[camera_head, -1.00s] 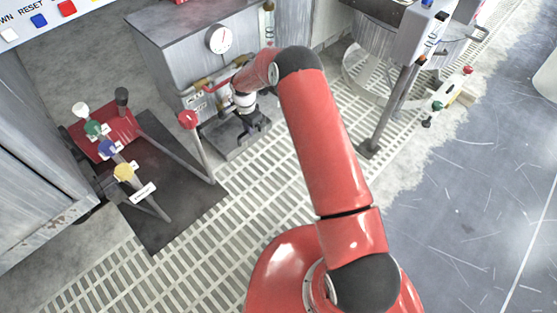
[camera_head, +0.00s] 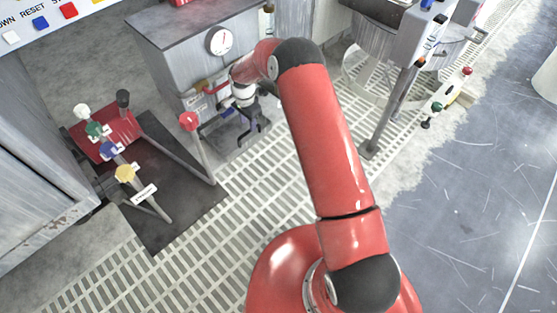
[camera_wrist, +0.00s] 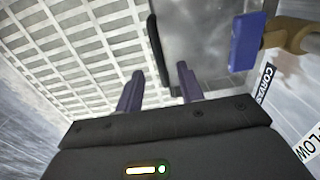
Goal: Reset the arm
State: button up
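My gripper (camera_wrist: 160,68) shows two purple fingers, apart, with nothing held between them. In the head view my gripper (camera_head: 237,118) is small and partly hidden by my wrist. It hangs low in front of the grey cabinet (camera_head: 185,60), over the grey base plate on the grated floor. My red arm reaches from the lower right up to a bent elbow, then down to the left. In the wrist view a blue handle (camera_wrist: 245,42) on a brass fitting (camera_wrist: 290,32) is to the right of the fingers, apart from them.
A red-knobbed lever (camera_head: 188,121) stands left of my gripper. Several coloured valve knobs, including a yellow one (camera_head: 124,173), are farther left. A round dial gauge (camera_head: 219,40) is above. A post-mounted control box (camera_head: 415,38) stands right. The grated floor (camera_head: 235,215) in front is clear.

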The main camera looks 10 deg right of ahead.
jog(key=shift+r, duration=2)
jog(key=s+d+r+n+t, duration=0.1)
jog(key=s+d+r, duration=0.1)
jog(key=r, duration=0.6)
jog(key=s+d+r+n, duration=0.2)
jog(key=r, duration=0.6)
jog(key=s+d+r+n+t, duration=0.1)
jog(key=s+d+r+n, duration=0.15)
jog(key=s+r, duration=0.5)
jog(key=s+d+r+n+t, duration=0.1)
jog(key=s+d+r, duration=0.3)
jog(key=s+r, duration=0.3)
jog(key=s+d+r+n+t, duration=0.1)
jog(key=s+d+r+n, duration=0.1)
jog(key=s, duration=0.8)
jog(key=s+d+r+n+t, duration=0.1)
jog(key=s+d+n+t, duration=0.15)
jog(key=s, duration=0.75)
notch_tip(320, 180, up, 12)
jog(key=p, duration=1.2)
jog(key=shift+w+g, duration=0.2)
jog(key=shift+g, duration=0.25)
jog(key=shift+d, duration=0.1)
jog(key=shift+c, duration=0.4)
